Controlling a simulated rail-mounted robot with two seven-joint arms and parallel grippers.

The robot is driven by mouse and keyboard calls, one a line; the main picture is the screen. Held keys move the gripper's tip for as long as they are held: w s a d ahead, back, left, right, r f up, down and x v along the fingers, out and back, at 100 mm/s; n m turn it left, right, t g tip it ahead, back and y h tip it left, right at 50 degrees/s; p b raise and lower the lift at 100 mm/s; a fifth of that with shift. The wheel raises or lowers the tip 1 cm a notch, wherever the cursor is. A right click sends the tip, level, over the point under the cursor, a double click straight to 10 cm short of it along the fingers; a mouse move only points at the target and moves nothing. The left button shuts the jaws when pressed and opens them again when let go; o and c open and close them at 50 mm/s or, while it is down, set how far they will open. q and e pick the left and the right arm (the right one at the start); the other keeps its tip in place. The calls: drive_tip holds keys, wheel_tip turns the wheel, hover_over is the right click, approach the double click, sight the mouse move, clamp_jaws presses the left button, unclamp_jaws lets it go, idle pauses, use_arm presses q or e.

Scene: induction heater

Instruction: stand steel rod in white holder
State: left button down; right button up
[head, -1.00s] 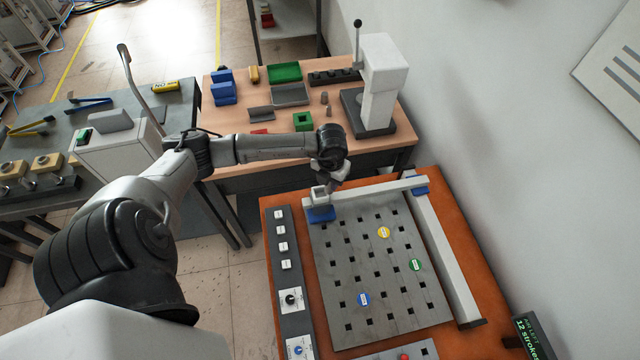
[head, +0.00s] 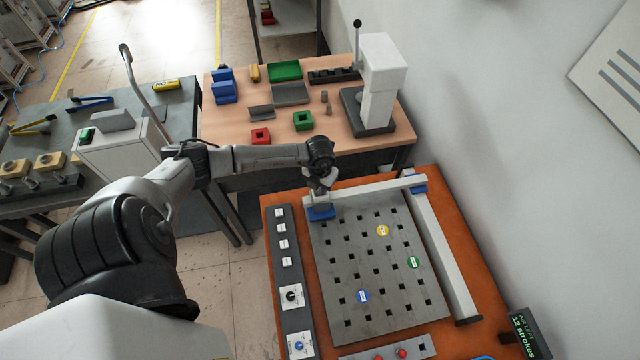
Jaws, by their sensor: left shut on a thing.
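My left gripper (head: 320,186) is over the far left corner of the grey perforated plate (head: 375,315). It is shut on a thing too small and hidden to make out. A small white block (head: 319,201) shows just below it, above a blue piece (head: 320,213) at the left end of the white beam; I cannot tell whether this block is the white holder or whether the gripper touches it. Two small grey upright pieces (head: 330,110) stand on the wooden table; I cannot tell if either is a steel rod. My right gripper is not in view.
A white rail (head: 445,255) lines the plate's right side and a control strip (head: 284,245) its left. Behind, the wooden table holds a red block (head: 260,136), a green block (head: 303,121) and a white press (head: 380,80). A wall bounds the right.

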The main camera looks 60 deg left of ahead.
use_arm(q)
drive_tip(key=shift+f, duration=0.1)
drive_tip(key=shift+f+b, duration=0.3)
drive_tip(key=shift+b, duration=0.05)
drive_tip(key=c, duration=0.9)
unclamp_jaws()
drive_tip(key=shift+r, duration=0.1)
drive_tip(key=shift+o, duration=0.2)
